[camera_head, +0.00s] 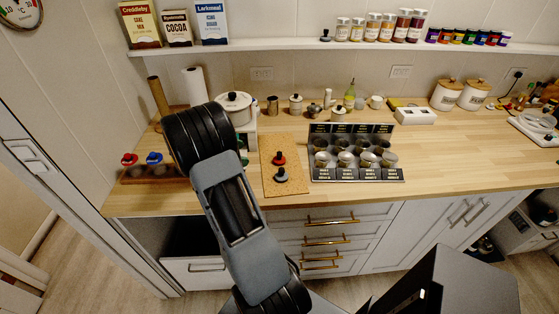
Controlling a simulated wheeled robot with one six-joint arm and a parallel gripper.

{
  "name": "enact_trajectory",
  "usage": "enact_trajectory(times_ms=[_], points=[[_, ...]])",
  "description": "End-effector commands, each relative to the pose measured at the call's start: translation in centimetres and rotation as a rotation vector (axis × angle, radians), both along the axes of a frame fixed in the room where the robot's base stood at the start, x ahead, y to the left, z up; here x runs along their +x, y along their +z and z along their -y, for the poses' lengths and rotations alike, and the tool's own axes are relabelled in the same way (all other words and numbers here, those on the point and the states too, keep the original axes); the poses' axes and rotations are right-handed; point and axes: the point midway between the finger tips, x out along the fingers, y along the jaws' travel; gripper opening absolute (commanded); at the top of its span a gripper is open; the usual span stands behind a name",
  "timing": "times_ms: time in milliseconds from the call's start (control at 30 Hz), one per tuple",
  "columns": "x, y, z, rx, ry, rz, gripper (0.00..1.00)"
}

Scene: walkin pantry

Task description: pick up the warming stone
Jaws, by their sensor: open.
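I cannot pick out a warming stone for certain. A cork board (268,186) lies on the wooden counter, left of centre. On it stand a small dark grey knobbed piece (280,176) and a red knobbed piece (279,160); either is too small to identify as the stone. My arm rises from the bottom over the counter's front edge, left of the cork board. My gripper's fingers do not show. The arm hides part of the counter around the white pot.
A black rack of jars (357,176) stands right of the cork board. A white lidded pot (236,106) is behind my arm. A wooden rack (150,178) with red- and blue-topped items is at left. The counter's (450,160) right middle is clear.

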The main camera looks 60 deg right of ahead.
Motion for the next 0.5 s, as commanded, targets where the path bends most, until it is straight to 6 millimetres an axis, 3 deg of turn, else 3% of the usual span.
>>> enact_trajectory(times_ms=[167, 500], points=[[-0.4, -1.3, 2.5, -0.018, 0.014, -0.099, 0.76], [-3.7, -3.5, 6.9, -0.020, 0.017, -0.116, 0.76]])
